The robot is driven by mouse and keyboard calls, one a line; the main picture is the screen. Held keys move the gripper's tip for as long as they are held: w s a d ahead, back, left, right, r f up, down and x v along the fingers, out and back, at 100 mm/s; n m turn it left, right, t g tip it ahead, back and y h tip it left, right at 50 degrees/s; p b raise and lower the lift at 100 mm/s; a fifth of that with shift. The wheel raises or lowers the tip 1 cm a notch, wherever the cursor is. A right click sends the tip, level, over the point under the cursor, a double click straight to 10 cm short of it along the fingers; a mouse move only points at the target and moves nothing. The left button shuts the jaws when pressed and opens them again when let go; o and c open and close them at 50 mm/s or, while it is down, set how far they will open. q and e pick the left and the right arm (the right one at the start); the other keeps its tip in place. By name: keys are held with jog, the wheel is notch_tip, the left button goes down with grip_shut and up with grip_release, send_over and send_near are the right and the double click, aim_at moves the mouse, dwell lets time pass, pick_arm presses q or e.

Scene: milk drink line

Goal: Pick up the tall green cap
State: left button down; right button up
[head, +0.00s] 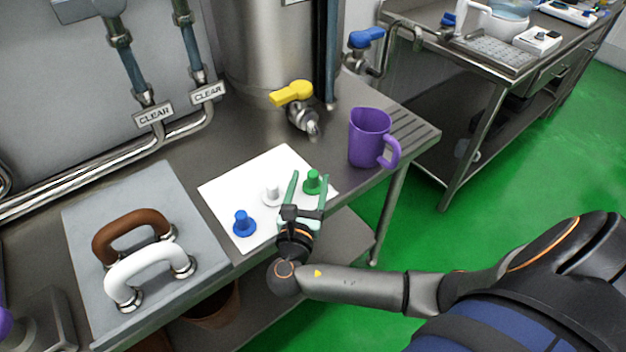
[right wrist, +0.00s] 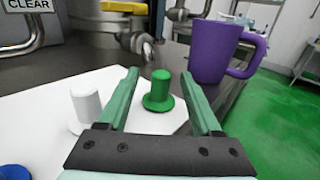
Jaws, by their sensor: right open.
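The tall green cap (head: 312,182) stands upright on a white mat (head: 222,193), near its right corner. In the right wrist view the green cap (right wrist: 160,90) stands ahead, between the lines of my two open fingers. My right gripper (head: 308,178) is open and empty, its fingers reaching toward the cap from the front. A gap between the fingers and the cap shows on both sides; contact cannot be made out. A white cap (head: 271,194) and a blue cap (head: 242,223) stand to the left on the same mat. My left gripper is not in view.
A purple pitcher (head: 369,137) stands right of the mat near the table edge. A yellow-handled tap (head: 295,97) is behind the mat. A grey board (head: 85,228) with brown and white handles lies at left. Green floor lies beyond the table's right edge.

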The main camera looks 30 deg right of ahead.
aim_at(314, 170)
jog(key=shift+f+x, duration=0.15)
jog(key=shift+x, duration=1.4)
jog(key=shift+f+x, duration=0.15)
jog(key=shift+x, duration=1.45)
jog(key=shift+s, duration=0.1)
jog(key=shift+c, duration=0.4)
grip_shut()
